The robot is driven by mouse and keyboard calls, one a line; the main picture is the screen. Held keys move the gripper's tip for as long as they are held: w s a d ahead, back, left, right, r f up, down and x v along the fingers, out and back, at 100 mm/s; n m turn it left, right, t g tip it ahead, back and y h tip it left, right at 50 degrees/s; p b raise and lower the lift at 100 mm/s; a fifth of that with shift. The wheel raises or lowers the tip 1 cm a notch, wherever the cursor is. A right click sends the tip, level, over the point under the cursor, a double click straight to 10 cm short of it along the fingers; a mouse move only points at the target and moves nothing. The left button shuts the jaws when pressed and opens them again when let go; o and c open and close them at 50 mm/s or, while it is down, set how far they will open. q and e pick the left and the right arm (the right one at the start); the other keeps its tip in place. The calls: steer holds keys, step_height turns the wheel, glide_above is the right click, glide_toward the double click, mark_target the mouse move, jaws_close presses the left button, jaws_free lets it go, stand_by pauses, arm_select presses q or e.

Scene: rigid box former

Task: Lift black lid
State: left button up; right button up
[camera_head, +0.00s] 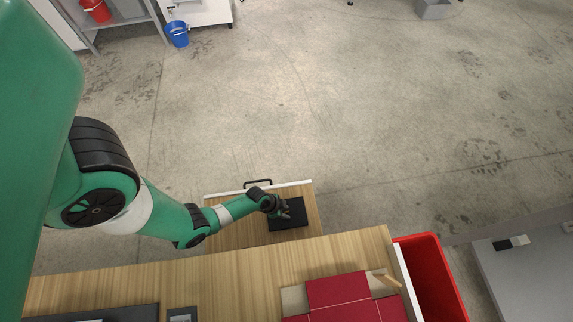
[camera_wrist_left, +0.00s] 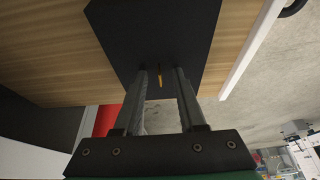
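The flat black lid (camera_head: 294,222) lies on the light wood surface of the pulled-out drawer (camera_head: 235,235), beyond the table's far edge. In the left wrist view the lid (camera_wrist_left: 150,35) fills the upper middle, with the drawer's wood around it. My left gripper (camera_head: 284,211) is over the lid. In the left wrist view its two fingers (camera_wrist_left: 162,74) are apart and point at the lid. A small brass-coloured piece (camera_wrist_left: 160,82) shows between the fingers; I cannot tell whether they touch it. My right gripper is not in view.
The drawer's white front (camera_head: 295,184) has a dark handle (camera_head: 257,183). The wooden table (camera_head: 225,272) holds a red open box (camera_head: 340,292) at right, beside a red bin (camera_head: 435,275). The floor beyond is mostly clear.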

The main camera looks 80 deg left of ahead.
arm_select(q)
steer(key=shift+r, duration=0.1)
jaws_close()
stand_by(1.3)
